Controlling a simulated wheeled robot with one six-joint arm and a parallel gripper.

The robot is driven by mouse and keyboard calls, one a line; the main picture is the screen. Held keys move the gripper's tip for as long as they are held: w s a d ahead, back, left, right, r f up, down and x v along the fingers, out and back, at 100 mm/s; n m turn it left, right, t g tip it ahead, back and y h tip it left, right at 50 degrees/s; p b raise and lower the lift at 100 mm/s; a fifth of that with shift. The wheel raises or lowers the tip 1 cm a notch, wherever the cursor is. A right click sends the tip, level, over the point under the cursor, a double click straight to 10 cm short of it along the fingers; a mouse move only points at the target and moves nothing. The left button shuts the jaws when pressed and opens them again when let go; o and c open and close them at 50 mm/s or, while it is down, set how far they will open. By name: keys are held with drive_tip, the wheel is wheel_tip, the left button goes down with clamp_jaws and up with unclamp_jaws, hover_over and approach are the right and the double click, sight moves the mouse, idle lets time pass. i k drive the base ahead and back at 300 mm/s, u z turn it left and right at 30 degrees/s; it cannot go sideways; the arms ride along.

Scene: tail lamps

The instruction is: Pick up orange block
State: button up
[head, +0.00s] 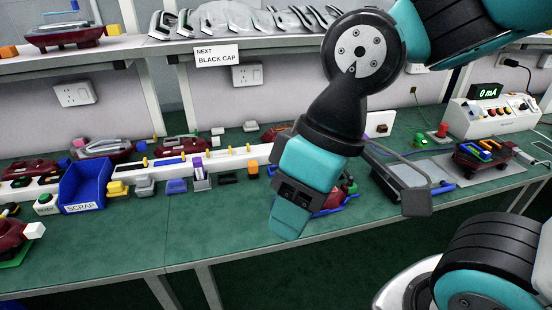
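A small orange block (253,168) stands on the green bench, just right of a dark flat piece and left of my arm.
A blue SCRAP bin (82,186) stands left, with yellow, grey and blue blocks in a row beside it. A white rail (225,155) with yellow pegs runs behind. A red lamp part (328,200) is partly hidden by my gripper.

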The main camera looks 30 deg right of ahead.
sight(253, 167)
drive_tip(key=z, duration=0.45)
drive_tip(key=k, duration=0.35)
drive_tip(key=u, duration=0.6)
drive_tip(key=i, duration=1.2)
drive_tip(key=u, duration=0.3)
